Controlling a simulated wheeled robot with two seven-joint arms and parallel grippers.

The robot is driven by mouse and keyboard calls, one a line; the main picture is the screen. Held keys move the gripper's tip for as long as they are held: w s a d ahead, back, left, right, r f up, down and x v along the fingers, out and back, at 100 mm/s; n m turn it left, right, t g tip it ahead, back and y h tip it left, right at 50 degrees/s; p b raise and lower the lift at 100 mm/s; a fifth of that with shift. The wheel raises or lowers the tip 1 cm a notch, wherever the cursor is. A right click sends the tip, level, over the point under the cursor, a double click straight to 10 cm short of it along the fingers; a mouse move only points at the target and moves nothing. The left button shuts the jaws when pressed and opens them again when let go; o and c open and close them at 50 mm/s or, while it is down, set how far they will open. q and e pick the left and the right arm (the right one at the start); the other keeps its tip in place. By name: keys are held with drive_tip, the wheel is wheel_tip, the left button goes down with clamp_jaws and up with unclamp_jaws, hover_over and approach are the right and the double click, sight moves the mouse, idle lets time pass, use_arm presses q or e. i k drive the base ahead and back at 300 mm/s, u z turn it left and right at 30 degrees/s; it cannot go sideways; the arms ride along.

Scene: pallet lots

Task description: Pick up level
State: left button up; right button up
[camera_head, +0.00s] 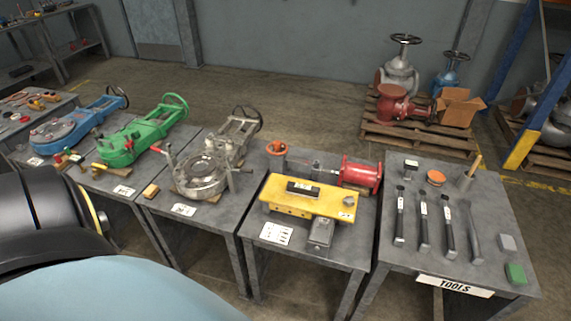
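No object is clearly recognisable as a level. A small black bar-shaped item (302,188) lies on top of a yellow flat-topped assembly (285,203) on the middle table; it may be the level, but I cannot tell. Several long dark tools with pale tags lie side by side on the table labelled TOOLS, among them one at the left (399,217) and an untagged one at the right (475,230). Neither of my grippers is in view. Parts of my own body cover the lower left.
The tools table (500,205) also bears an orange disc (435,178), a cup with a stick (466,181), and grey and green blocks (515,272). Green (140,137) and blue (75,125) valves lie leftward. Pallets stand behind.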

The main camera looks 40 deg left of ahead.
sight(306, 191)
drive_tip(key=u, duration=1.7)
